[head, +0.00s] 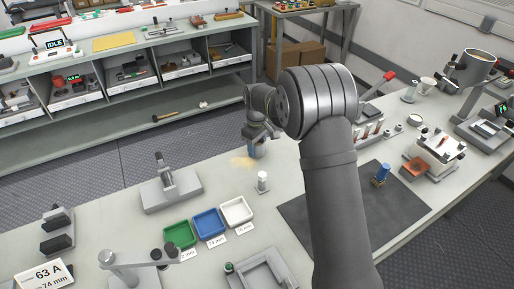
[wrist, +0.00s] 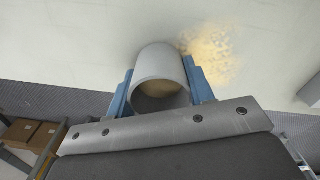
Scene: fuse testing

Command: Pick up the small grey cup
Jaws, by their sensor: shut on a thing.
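The small grey cup (wrist: 160,72) shows in the wrist view between the two blue fingers of my gripper (wrist: 160,88). It is a plain grey cylinder with its open mouth toward the camera, and the fingers touch it on both sides. In the head view my gripper (head: 256,146) is near the far edge of the table, beyond the arm. The cup is mostly hidden there by the fingers. A patch of tan grains (wrist: 212,52) lies on the table beside the cup.
Left of my gripper stands a grey clamp fixture (head: 172,190). A small white-topped cylinder (head: 263,182) stands nearer. Green (head: 180,235), blue (head: 208,223) and white (head: 236,211) trays are in front. A dark mat (head: 295,215) with a blue part (head: 382,174) lies at right.

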